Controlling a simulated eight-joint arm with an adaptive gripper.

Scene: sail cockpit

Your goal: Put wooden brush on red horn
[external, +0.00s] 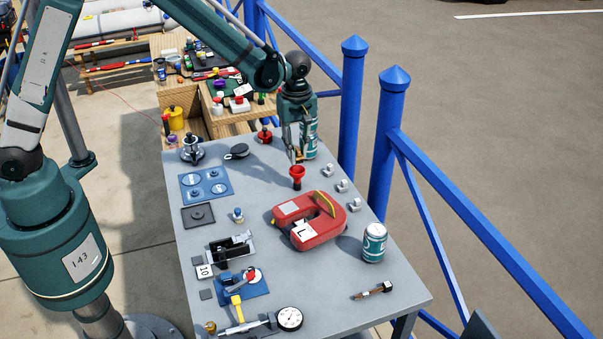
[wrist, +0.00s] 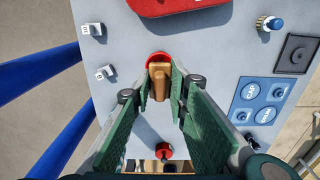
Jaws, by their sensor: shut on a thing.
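My gripper (wrist: 160,88) is shut on the wooden brush (wrist: 159,83), a tan wooden piece between the green fingers in the wrist view. In the external view my gripper (external: 298,157) points down just above the red horn (external: 297,173). The horn stands upright on the grey table, with its wide mouth up. In the wrist view the horn's red rim (wrist: 157,55) shows just beyond the brush, which hides part of it. I cannot tell whether the brush touches the horn.
A red U-shaped case (external: 292,232) and a green-white can (external: 374,243) stand nearer the front of the grey table (external: 210,240). Small grey blocks (external: 341,186) line the right edge near the horn. A red-topped object (external: 265,136) is behind. Blue railing posts (external: 352,110) border the right.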

